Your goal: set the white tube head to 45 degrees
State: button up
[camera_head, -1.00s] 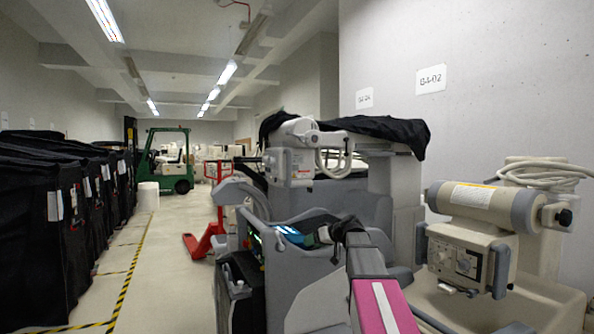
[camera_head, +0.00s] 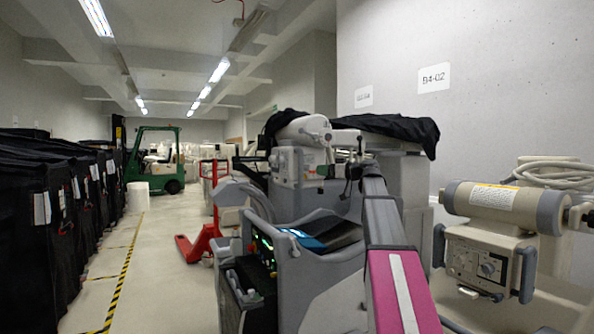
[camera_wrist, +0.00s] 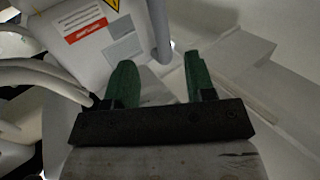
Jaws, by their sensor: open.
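The white tube head (camera_head: 298,167) sits at the front of the covered grey cart, with a rounded cylinder on top and labels on its housing. In the wrist view its pale housing (camera_wrist: 85,35), as it appears, fills the upper left, with a red-and-white label and a yellow warning mark. My gripper (camera_wrist: 158,66) has two green fingers spread apart with nothing held between them. The housing and a grey rod-like bar (camera_wrist: 158,30) lie beyond the fingers; contact cannot be told.
A beige tube head (camera_head: 488,235) on another unit stands close at the right, near the wall. Black covered carts (camera_head: 50,225) line the left. A red pallet jack (camera_head: 203,240) and a green forklift (camera_head: 160,165) stand behind. The aisle floor at left is clear.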

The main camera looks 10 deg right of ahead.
aim_at(301, 168)
jog(key=x, duration=1)
jog(key=shift+w+a+r, duration=0.1)
jog(key=shift+w+a, duration=0.1)
jog(key=shift+w, duration=0.1)
grip_shut()
